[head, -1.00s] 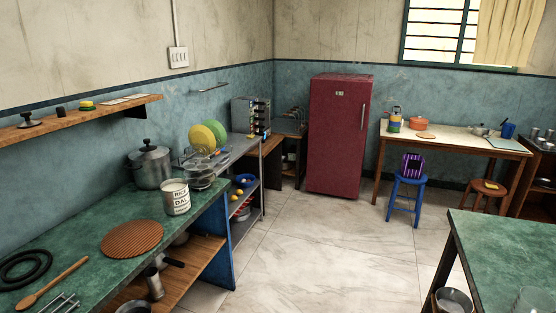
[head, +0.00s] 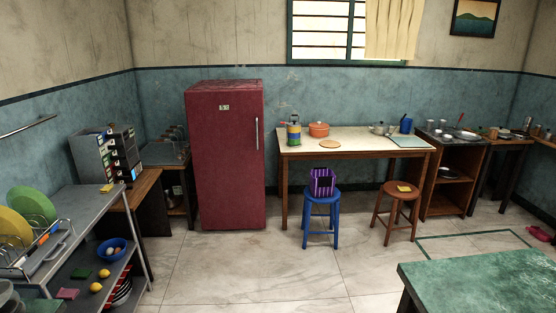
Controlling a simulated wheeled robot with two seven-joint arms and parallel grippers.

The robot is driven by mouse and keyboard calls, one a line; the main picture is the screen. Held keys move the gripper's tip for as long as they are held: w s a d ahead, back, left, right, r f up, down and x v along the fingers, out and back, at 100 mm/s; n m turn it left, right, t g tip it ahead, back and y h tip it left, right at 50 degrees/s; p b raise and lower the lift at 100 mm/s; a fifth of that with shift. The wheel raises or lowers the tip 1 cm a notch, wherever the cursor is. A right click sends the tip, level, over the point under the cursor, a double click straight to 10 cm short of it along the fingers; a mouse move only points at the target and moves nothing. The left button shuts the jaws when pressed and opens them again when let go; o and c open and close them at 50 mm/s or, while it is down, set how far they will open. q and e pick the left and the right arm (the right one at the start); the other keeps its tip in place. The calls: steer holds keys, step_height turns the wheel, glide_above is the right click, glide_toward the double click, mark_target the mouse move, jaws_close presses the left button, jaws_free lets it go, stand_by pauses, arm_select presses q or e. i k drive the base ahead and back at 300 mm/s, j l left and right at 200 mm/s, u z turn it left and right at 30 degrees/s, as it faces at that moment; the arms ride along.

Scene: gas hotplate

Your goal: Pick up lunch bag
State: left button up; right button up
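A purple and black striped bag (head: 322,182), which looks like the lunch bag, stands upright on a blue stool (head: 321,206) in front of the long table at the back wall. Its top looks open and dark inside. It is across the room, some way ahead of me and right of the red fridge. Neither of my grippers shows in the head view.
Open tiled floor (head: 270,265) lies between me and the blue stool. A green-topped table (head: 480,282) stands at the lower right and a grey shelf rack (head: 75,225) at the left. A red-brown stool (head: 397,209) stands right of the blue one. The red fridge (head: 227,155) is left of it.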

mark_target(322, 180)
steer(key=i+z, duration=0.15)
steer(key=i, duration=0.3)
steer(key=i+j+z, duration=0.2)
steer(key=i, duration=0.25)
steer(key=i+j+z, duration=0.15)
steer(key=i, duration=0.35)
steer(key=i+j+z, duration=0.15)
steer(key=i, duration=0.3)
steer(key=i+j+z, duration=1)
steer(key=j, duration=0.15)
steer(key=j+z, duration=0.3)
steer(key=i+j+z, duration=0.25)
steer(key=j, duration=0.65)
steer(key=z, duration=0.05)
